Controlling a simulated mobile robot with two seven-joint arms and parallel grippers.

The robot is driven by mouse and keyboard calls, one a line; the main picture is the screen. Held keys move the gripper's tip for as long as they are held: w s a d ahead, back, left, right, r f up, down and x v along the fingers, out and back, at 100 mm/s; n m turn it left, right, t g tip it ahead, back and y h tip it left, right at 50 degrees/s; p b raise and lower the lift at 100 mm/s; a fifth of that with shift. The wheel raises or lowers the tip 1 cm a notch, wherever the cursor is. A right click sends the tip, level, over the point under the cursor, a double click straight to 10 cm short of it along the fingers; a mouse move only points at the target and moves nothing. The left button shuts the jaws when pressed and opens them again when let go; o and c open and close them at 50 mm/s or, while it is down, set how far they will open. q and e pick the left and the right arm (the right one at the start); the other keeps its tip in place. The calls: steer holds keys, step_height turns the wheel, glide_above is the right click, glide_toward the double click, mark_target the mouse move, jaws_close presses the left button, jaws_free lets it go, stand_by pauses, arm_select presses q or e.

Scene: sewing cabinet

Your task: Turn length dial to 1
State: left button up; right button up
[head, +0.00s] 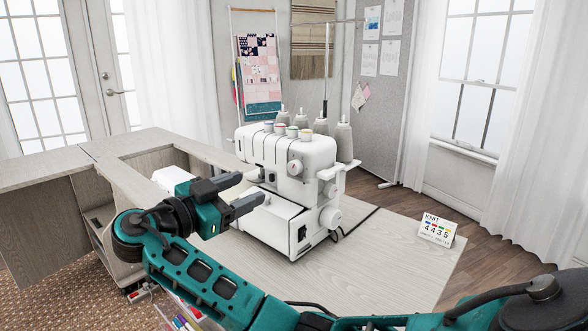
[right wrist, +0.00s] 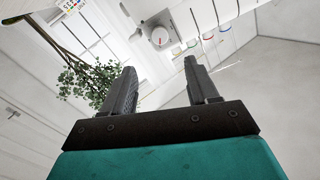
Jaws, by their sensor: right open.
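The white sewing machine (head: 284,180) stands on the table. I cannot read any numbers, so which one is the length dial is unclear. My right gripper (head: 252,188) is open and empty, in front of the machine's left part. In the right wrist view a round white dial with a red mark (right wrist: 161,38) shows beyond the open fingers (right wrist: 160,66), apart from them. My left gripper is out of view.
Several thread cones (head: 344,141) stand behind the machine. A KNIT card (head: 437,230) stands on the right of the pale tabletop (head: 375,262), which is mostly clear there. A cabinet section with an opening (head: 150,165) lies left. A dark cord runs beside the machine.

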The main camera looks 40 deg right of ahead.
mark_target(292, 168)
steer(key=d, duration=0.8)
steer(key=w+d, duration=0.1)
steer(key=d, duration=0.3)
steer(key=shift+d, duration=0.35)
steer(key=c, duration=1)
steer(key=shift+c, duration=0.2)
